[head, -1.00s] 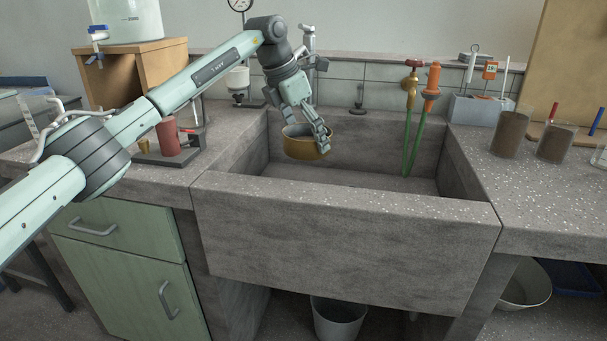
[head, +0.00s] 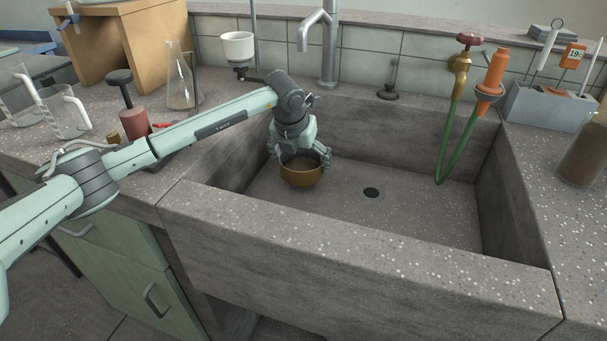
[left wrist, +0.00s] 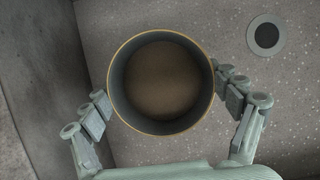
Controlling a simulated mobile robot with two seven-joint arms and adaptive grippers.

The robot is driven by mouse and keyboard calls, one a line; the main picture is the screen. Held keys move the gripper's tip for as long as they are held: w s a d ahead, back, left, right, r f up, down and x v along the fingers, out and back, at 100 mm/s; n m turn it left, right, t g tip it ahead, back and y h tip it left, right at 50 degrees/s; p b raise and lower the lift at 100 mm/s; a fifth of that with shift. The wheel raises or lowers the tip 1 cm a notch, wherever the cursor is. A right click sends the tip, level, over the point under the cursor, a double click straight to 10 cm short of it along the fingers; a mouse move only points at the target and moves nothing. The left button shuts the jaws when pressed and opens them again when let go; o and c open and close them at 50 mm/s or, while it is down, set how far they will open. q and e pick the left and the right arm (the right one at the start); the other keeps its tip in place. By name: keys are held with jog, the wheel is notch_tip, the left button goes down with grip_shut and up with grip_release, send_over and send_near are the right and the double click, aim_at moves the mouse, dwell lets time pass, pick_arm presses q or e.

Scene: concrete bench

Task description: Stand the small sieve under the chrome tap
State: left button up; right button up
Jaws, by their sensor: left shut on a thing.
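The small sieve (head: 301,177) is a round, brass-coloured pan with a grey inside. It is upright in the left part of the sink basin; I cannot tell whether its base touches the floor. My left gripper (head: 300,154) is shut on it from above, with a finger at each side. In the left wrist view, the sieve (left wrist: 161,86) opens toward the camera between the fingers (left wrist: 165,105). The chrome tap (head: 329,50) rises behind the sink, and its spout is above and behind the sieve in the picture. My right gripper is out of view.
The sink's front wall (head: 350,250) stands before the basin. A drain (head: 371,192) lies right of the sieve. A brass tap (head: 459,70) and an orange fitting (head: 490,80) carry green hoses into the right side. The basin's middle is clear.

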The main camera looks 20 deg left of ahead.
pick_arm(q)
jog(key=shift+w+f, duration=0.15)
jog(key=shift+f, duration=2)
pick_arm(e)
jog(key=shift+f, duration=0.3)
pick_arm(q)
jog(key=o, duration=0.9)
jog(key=shift+f, duration=0.15)
jog(key=shift+o, duration=1.2)
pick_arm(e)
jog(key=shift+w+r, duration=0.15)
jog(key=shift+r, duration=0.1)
